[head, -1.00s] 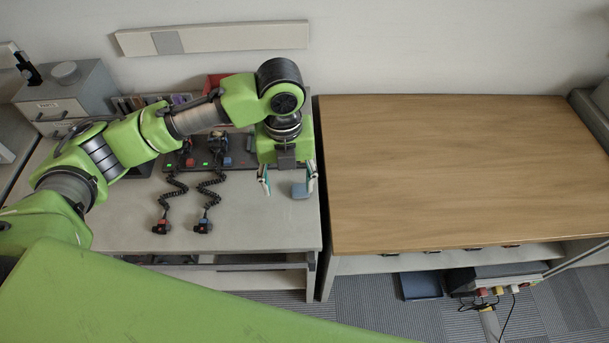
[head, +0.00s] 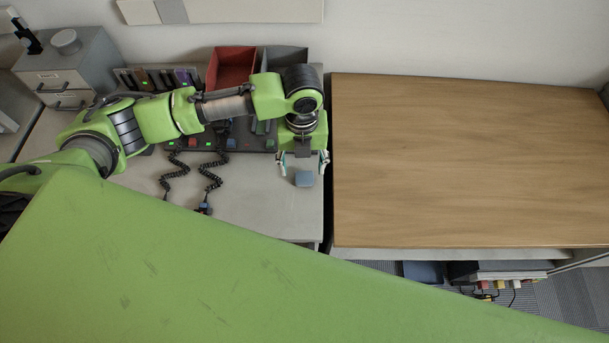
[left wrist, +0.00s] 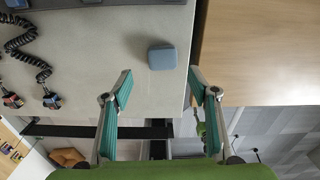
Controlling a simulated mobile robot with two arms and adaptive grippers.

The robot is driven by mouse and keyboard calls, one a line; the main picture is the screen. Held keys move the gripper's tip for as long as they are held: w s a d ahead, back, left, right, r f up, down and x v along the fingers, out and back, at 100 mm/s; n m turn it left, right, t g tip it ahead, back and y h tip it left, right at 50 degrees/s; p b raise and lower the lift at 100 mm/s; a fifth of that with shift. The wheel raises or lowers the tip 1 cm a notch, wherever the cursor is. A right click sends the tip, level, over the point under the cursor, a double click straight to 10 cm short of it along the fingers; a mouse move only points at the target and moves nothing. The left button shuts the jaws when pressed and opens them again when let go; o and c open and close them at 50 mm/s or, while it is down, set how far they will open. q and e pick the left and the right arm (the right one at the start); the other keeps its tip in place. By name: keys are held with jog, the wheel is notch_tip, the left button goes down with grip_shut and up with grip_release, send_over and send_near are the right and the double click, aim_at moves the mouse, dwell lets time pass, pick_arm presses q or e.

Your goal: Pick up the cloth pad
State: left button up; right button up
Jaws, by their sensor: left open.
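The cloth pad (head: 304,179) is a small blue-grey block with rounded corners. It lies on the grey worktop (head: 265,205) near that worktop's right edge. It also shows in the left wrist view (left wrist: 162,57), beyond my fingertips and between their lines. My left gripper (head: 303,167) points down above the worktop by the pad, and in the left wrist view (left wrist: 160,80) its green-padded fingers are spread with nothing between them. I cannot tell its exact height over the pad. My right gripper is not in view.
Coiled black cords (head: 210,180) lie left of the pad, before a dark charger strip (head: 240,140). A red bin (head: 232,66) and a grey bin (head: 286,58) stand behind. A bare wooden table (head: 460,160) is at right, past a narrow gap. A drawer unit (head: 70,72) stands at left.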

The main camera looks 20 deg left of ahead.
aim_at(304, 176)
pick_arm(q)
jog(key=f, duration=0.1)
jog(key=f+p, duration=0.1)
jog(key=f, duration=0.2)
jog(key=shift+w+d, duration=0.1)
jog(key=shift+w, duration=0.2)
jog(key=shift+f+p, duration=0.3)
jog(key=shift+f, duration=0.3)
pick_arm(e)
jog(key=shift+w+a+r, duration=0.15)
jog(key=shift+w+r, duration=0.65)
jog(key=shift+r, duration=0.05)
pick_arm(q)
jog(key=c, duration=0.9)
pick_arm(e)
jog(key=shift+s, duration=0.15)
